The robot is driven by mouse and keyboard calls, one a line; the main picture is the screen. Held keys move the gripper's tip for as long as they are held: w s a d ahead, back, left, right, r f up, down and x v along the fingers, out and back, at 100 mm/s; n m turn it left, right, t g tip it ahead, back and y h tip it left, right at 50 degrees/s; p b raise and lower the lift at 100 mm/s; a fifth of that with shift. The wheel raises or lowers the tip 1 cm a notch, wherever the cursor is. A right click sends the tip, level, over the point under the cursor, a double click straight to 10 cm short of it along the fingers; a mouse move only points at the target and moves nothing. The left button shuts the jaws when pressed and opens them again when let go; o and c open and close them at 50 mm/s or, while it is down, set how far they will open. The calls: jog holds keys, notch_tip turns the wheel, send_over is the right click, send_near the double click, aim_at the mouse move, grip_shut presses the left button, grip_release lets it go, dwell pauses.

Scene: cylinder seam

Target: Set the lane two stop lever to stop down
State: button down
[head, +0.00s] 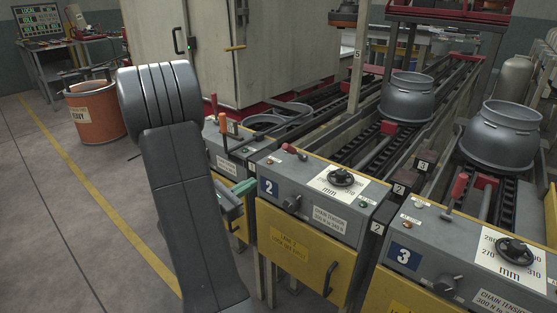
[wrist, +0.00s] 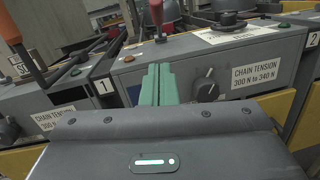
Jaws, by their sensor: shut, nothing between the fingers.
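The lane two stop lever has a red handle (wrist: 157,12) on a short shaft. In the wrist view it rises from the top of the grey lane two panel, directly beyond my fingertips. In the head view its red end (head: 289,148) shows small at the back left of that panel, so its exact tilt is hard to tell. My gripper (head: 245,187) has green fingers at the front left of the panel, beside the blue 2 plate (head: 268,187). In the wrist view the fingers (wrist: 158,84) are shut together and empty, apart from the lever.
An orange-handled lever (wrist: 22,38) stands to the left by lane one. The lane two panel has a black knob (wrist: 207,85) and a round dial (head: 342,178). Lane three's red lever (head: 460,185) is farther right. Open floor lies left of my arm.

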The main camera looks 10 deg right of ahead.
send_near(295, 152)
notch_tip(295, 152, down, 3)
jog(key=w, duration=0.2)
jog(key=d+r, duration=0.1)
jog(key=w+d+r+p, duration=0.1)
jog(key=d+r, duration=0.1)
jog(key=shift+w+d+r, duration=0.1)
jog(key=shift+r, duration=0.15)
